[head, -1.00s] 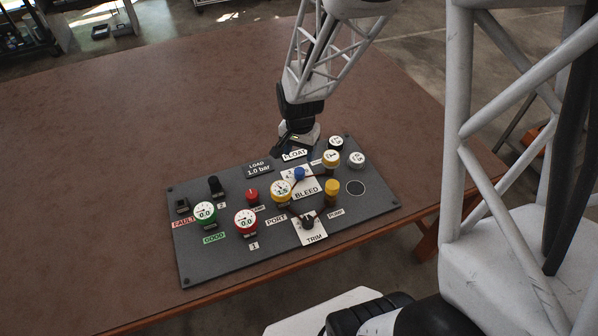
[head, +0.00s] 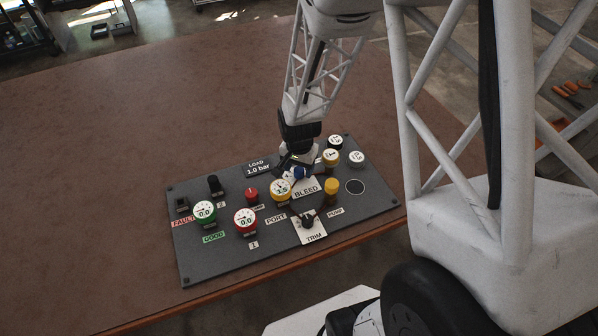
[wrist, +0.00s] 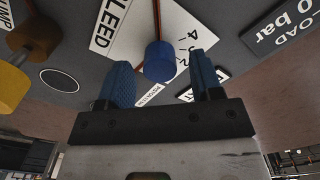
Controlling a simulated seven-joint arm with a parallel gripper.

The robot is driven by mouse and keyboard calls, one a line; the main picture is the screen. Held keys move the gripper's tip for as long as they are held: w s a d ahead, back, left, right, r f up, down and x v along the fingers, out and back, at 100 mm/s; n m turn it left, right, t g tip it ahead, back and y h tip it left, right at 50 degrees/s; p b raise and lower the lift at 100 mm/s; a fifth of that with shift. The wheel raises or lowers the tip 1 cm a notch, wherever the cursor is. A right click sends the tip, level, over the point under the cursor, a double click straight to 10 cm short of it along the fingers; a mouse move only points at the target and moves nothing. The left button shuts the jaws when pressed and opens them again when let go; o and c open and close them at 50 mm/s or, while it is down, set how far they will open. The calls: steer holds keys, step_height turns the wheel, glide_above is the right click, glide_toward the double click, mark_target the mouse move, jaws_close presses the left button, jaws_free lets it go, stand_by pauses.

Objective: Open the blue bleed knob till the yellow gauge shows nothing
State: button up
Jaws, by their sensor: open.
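The blue bleed knob (head: 299,172) stands on the white BLEED plate (head: 306,189), partly covered by my gripper in the head view. The wrist view shows the knob (wrist: 159,63) upright, between the two finger lines and apart from both. My gripper (head: 294,165) is open and empty, with blue finger pads; it also shows in the wrist view (wrist: 163,72). I cannot tell whether the fingertips reach down around the knob. The yellow gauge (head: 281,189) stands left of the knob and seems to read about 1.5.
The dark panel (head: 230,262) also bears a green gauge (head: 204,211), a red gauge (head: 246,220), a red knob (head: 251,195), a yellow knob (head: 331,187), a black TRIM knob (head: 308,220) and white-topped gauges at the right. The brown table (head: 100,130) is clear to the left.

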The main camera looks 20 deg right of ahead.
steer(key=shift+f, duration=0.1)
steer(key=shift+f, duration=0.8)
jaws_close()
